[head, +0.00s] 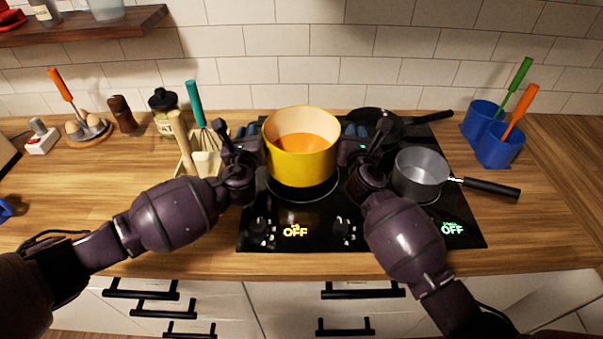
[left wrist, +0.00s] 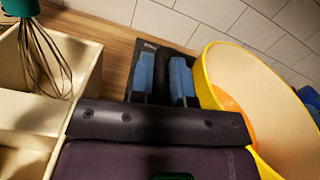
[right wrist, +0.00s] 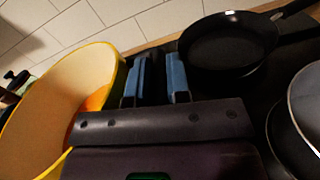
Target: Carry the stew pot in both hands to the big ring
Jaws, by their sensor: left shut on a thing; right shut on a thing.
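The yellow stew pot (head: 300,166), with orange stew inside, is upright between my two grippers over the black hob. My left gripper (head: 252,134) is shut on the pot's left side, and my right gripper (head: 354,134) is shut on its right side. The pot's wall also shows beside the fingers in the left wrist view (left wrist: 212,80) and the right wrist view (right wrist: 112,75). A large ring (head: 302,198) shows its front edge just below the pot. I cannot tell whether the pot touches the hob.
A grey saucepan (head: 420,172) stands close to my right gripper, with a black frying pan (head: 378,122) behind it. A cream utensil box (head: 206,163) with a whisk is close to my left gripper. Blue cups (head: 498,148) stand at right.

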